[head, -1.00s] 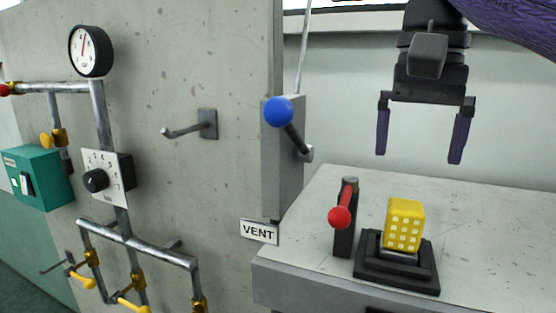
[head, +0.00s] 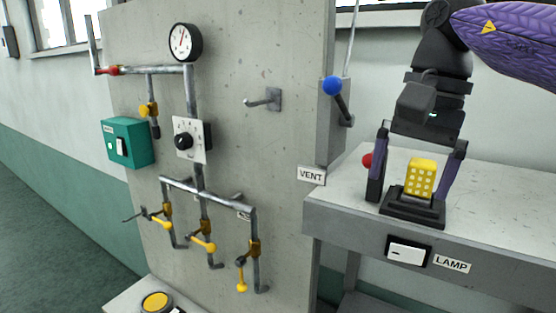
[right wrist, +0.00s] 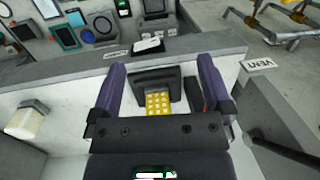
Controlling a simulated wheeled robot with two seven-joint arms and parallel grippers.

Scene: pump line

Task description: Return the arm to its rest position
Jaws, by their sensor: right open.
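My right gripper (head: 411,185) is open, fingers pointing down. In the head view its purple fingers show on either side of a yellow dotted block (head: 420,178), which stands upright on a black stepped base (head: 412,210) on the grey bench. In the right wrist view the open fingers (right wrist: 161,75) also flank the yellow block (right wrist: 158,103), with a gap on each side. I cannot tell how far down the fingers reach beside it. A red lever knob (head: 367,160) is partly hidden behind the picture-left finger. My left gripper is not in view.
A blue-knobbed lever (head: 332,86) rises left of the bench, near the VENT sign (head: 312,175). A concrete panel (head: 270,150) carries pipes, a gauge (head: 185,42) and a dial (head: 184,141). A switch (head: 407,252) sits on the bench front. The bench's right part is bare.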

